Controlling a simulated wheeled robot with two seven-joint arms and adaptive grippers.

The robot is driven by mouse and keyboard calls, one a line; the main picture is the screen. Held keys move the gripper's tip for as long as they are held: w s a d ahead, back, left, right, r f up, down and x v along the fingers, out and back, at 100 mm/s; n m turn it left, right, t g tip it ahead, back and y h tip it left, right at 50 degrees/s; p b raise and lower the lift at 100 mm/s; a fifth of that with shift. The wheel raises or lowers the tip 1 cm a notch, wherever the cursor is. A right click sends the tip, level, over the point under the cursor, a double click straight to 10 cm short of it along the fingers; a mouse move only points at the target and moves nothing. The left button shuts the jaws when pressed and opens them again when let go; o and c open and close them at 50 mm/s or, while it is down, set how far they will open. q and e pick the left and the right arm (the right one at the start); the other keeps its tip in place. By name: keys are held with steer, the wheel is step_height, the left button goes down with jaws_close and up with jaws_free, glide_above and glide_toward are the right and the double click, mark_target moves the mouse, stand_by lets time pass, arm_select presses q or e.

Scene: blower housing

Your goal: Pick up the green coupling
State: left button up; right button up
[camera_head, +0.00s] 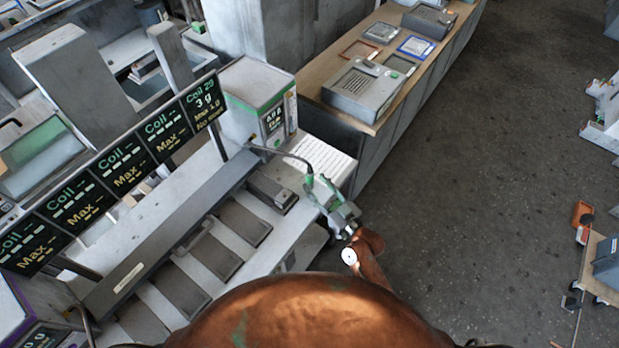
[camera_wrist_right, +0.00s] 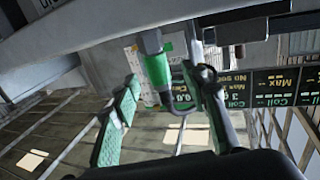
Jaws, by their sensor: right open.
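The green coupling (camera_head: 309,182) is at the end of a dark curved hose, in front of the right end of the workbench. In the right wrist view, the coupling (camera_wrist_right: 158,69) is a green cylinder with grey metal at its upper end. My right gripper (camera_head: 327,198) is open beside it in the head view. In the right wrist view, my right gripper (camera_wrist_right: 168,88) has its green-padded finger left of the coupling and its other finger right of it. Contact cannot be told. My left gripper is not in view.
A row of coil displays (camera_head: 120,172) stands along the workbench (camera_head: 292,216). A wooden-topped counter (camera_head: 322,82) with devices is behind. Open floor (camera_head: 470,180) lies to the right.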

mark_target(313, 180)
steer(key=x, duration=0.4)
steer(key=shift+w+f, duration=0.1)
steer(key=shift+w, duration=0.2)
jaws_close()
stand_by(0.3)
